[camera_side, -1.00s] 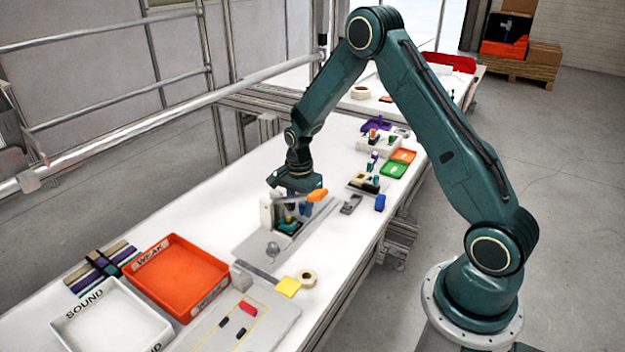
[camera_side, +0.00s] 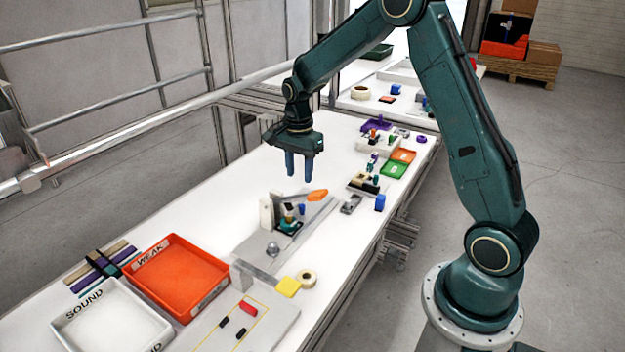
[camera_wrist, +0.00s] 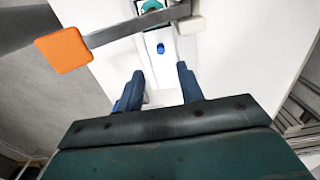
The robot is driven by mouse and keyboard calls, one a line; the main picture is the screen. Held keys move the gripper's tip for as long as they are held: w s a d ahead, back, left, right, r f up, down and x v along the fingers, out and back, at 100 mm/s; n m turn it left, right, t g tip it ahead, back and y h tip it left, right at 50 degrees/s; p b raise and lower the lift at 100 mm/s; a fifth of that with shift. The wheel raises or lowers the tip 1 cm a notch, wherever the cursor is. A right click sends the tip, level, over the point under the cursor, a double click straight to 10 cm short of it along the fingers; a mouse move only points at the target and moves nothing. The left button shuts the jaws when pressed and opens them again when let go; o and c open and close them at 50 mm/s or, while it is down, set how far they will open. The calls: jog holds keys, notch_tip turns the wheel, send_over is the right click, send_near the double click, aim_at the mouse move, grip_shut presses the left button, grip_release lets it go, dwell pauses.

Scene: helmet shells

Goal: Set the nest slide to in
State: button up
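The nest fixture stands on a long grey base plate (camera_side: 252,246) in the middle of the white table. Its teal nest (camera_side: 287,226) sits between a white post (camera_side: 266,213) and an orange-ended lever (camera_side: 317,195). In the wrist view the teal nest (camera_wrist: 152,6) is cut by the top edge, with a small blue piece (camera_wrist: 160,48) in front of it and the orange end (camera_wrist: 63,50) to the left. I cannot tell the slide's position for sure. My gripper (camera_side: 299,175) is open and empty, above and behind the fixture; its two blue fingers (camera_wrist: 160,74) are apart.
An orange WEAK tray (camera_side: 180,285) and a white SOUND tray (camera_side: 108,318) stand at the front left. A yellow block (camera_side: 288,287) and a tape roll (camera_side: 307,277) lie near the front edge. Small fixtures and a green tray (camera_side: 393,169) stand at the right.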

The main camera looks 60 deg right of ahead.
jog(key=shift+r, duration=1.35)
jog(key=shift+r, duration=0.1)
jog(key=s+a+r+n+t, duration=0.3)
jog(key=s+a+r+n, duration=0.5)
jog(key=s+r, duration=0.4)
jog(key=s+a+r+n+t, duration=0.1)
jog(key=s+a+n, duration=0.1)
jog(key=s+n, duration=0.3)
jog(key=s+a+r+n+t, duration=0.1)
jog(key=s+a+n, duration=0.1)
jog(key=s+n, duration=0.3)
jog(key=shift+s+a+r+t, duration=0.2)
jog(key=shift+s+r+t, duration=0.15)
jog(key=shift+s, duration=2)
